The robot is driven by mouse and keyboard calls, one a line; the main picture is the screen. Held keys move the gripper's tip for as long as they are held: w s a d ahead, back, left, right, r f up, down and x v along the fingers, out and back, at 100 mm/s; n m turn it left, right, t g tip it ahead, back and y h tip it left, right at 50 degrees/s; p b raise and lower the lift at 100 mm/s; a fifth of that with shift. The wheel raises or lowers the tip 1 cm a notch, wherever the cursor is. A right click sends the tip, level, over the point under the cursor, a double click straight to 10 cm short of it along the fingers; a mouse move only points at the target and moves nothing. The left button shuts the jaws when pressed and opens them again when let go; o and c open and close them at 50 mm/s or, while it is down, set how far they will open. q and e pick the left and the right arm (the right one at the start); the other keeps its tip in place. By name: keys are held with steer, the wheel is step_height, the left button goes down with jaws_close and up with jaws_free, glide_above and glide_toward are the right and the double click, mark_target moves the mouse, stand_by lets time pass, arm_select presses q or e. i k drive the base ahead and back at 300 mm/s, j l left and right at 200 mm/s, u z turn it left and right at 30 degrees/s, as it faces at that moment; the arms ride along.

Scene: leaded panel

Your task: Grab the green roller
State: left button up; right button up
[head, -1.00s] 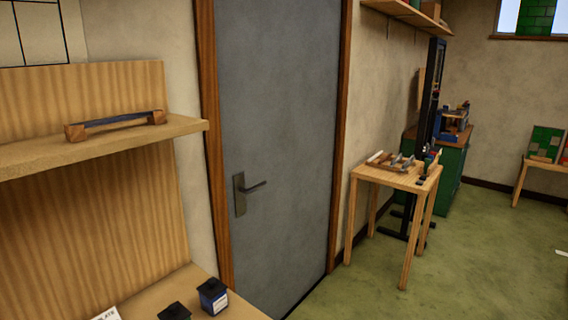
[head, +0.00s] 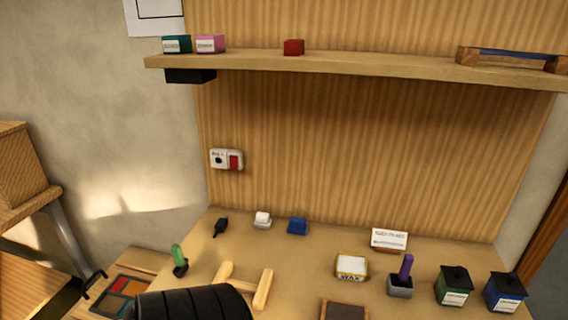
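A small upright green piece (head: 178,256) on a dark foot stands at the left end of the wooden bench top (head: 320,262). It is the only green upright piece in view and looks like the green roller, but it is too small to tell its exact shape. Neither of my grippers shows in the head view. A black ribbed rounded shape at the bottom edge hides part of the bench near the green piece.
A wooden frame (head: 231,277) lies right of the green piece. A purple-handled tool (head: 406,267) stands in a grey block, beside a WAX box (head: 351,267). Green-labelled (head: 454,287) and blue (head: 505,292) pots stand right. A shelf (head: 350,66) hangs above.

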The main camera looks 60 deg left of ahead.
mark_target(181, 263)
steer(key=u, duration=2.85)
